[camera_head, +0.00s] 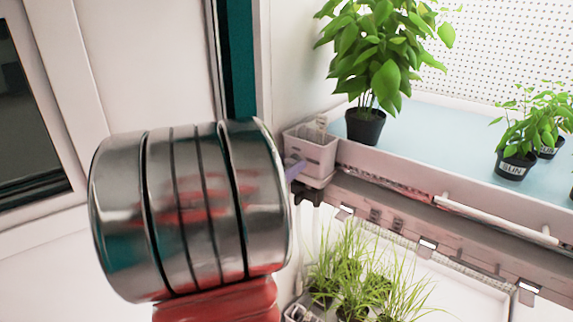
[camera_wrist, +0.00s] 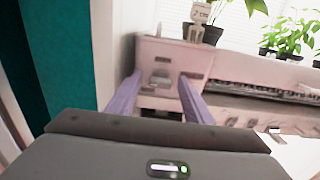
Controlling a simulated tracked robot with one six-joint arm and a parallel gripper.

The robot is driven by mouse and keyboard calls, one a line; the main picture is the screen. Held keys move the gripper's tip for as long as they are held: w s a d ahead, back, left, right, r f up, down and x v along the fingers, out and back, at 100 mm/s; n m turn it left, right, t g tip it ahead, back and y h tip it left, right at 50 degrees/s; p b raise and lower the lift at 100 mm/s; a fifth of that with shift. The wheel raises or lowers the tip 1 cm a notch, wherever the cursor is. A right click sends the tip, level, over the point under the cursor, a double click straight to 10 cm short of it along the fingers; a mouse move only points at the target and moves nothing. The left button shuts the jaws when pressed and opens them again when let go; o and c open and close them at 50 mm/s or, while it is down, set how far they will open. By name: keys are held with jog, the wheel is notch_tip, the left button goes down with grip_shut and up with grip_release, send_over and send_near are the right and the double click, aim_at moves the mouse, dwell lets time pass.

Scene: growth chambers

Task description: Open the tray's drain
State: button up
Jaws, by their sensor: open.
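The tray (camera_head: 440,125) is a long pale bed with a light blue surface on the upper shelf. A grey box-like fitting (camera_head: 312,152) sits at its left end, with a small dark part (camera_head: 309,197) below it that may be the drain. In the wrist view the front of this fitting (camera_wrist: 180,52) faces me, with small grey parts (camera_wrist: 161,80) low on it. My gripper (camera_wrist: 160,76) is open, its two purple fingers apart and pointing at these parts. I cannot tell whether they touch. In the head view my metal arm link hides most of the gripper.
Potted plants stand on the tray: a large one (camera_head: 372,60) near the fitting and smaller ones (camera_head: 517,145) at right. A white rail (camera_head: 495,218) runs along the tray's front. Grassy plants (camera_head: 355,275) fill the lower shelf. A white-framed dark window (camera_head: 25,120) is at left.

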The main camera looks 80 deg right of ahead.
jog(key=shift+c, duration=0.3)
jog(key=c, duration=1)
jog(key=shift+m, duration=0.4)
jog(key=m, duration=0.3)
jog(key=shift+s, duration=0.15)
jog(key=m, duration=0.5)
jog(key=shift+f, duration=0.1)
jog(key=m, duration=0.4)
jog(key=shift+s+f, duration=0.1)
jog(key=shift+s, duration=0.05)
jog(key=m, duration=0.5)
jog(key=shift+a+f, duration=0.1)
jog(key=shift+f, duration=0.1)
jog(key=shift+s, duration=0.1)
